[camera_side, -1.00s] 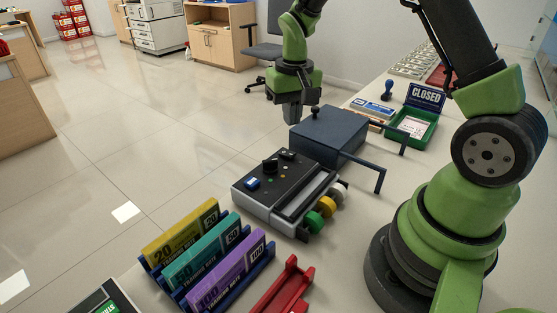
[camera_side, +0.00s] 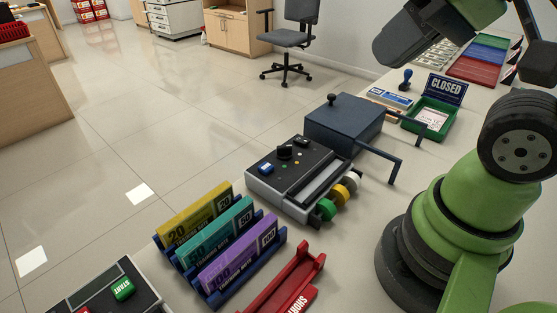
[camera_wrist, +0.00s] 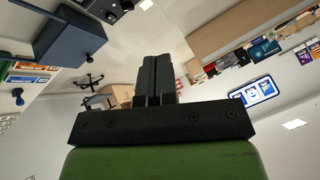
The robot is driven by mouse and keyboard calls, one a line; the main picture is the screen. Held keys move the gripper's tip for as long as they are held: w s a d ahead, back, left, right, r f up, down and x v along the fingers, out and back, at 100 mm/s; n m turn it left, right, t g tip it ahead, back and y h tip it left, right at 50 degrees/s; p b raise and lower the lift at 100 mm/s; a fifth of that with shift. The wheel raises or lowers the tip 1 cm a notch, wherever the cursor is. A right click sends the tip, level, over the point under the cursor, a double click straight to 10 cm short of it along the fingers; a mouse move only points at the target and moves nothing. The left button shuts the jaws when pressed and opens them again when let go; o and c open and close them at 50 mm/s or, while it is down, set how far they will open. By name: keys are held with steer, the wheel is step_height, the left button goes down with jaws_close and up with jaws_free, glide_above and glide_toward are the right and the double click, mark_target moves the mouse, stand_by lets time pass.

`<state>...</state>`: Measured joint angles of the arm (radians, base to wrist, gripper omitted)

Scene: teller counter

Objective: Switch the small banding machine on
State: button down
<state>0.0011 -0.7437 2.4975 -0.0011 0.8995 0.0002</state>
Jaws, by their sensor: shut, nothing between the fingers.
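The small banding machine (camera_side: 274,186) is a grey, black-topped unit on the counter in the side view. Its top has a black knob (camera_side: 285,152), a blue button (camera_side: 266,168), a black rocker-like part (camera_side: 303,141) and small coloured lights. Green, yellow and white rolls (camera_side: 340,194) sit along its right side. Whether it is on cannot be told. My gripper (camera_wrist: 157,75) has its dark fingers together and empty in the wrist view. In the side view it is raised at the upper right, well clear of the machine. The machine is not clearly seen in the wrist view.
A dark blue box (camera_side: 340,126) with bent arms stands just behind the machine. Training-note holders (camera_side: 232,258) and a red tray (camera_side: 287,284) lie in front. A START panel (camera_side: 118,278) is at lower left; a green tray (camera_side: 430,121) and CLOSED sign (camera_side: 445,88) are behind.

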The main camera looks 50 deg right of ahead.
stand_by(0.3)
steer(key=n+g+h, duration=0.2)
steer(key=n+g, duration=0.7)
steer(key=n, duration=1.3)
glide_above(307, 141)
steer(key=w, duration=0.3)
step_height(307, 141, down, 11)
steer(key=shift+s, duration=0.25)
steer(key=f, duration=0.4)
steer(key=s+f, duration=0.1)
steer(key=f, duration=0.4)
steer(key=s+f, duration=0.1)
steer(key=f, duration=0.4)
steer(key=shift+s, duration=0.1)
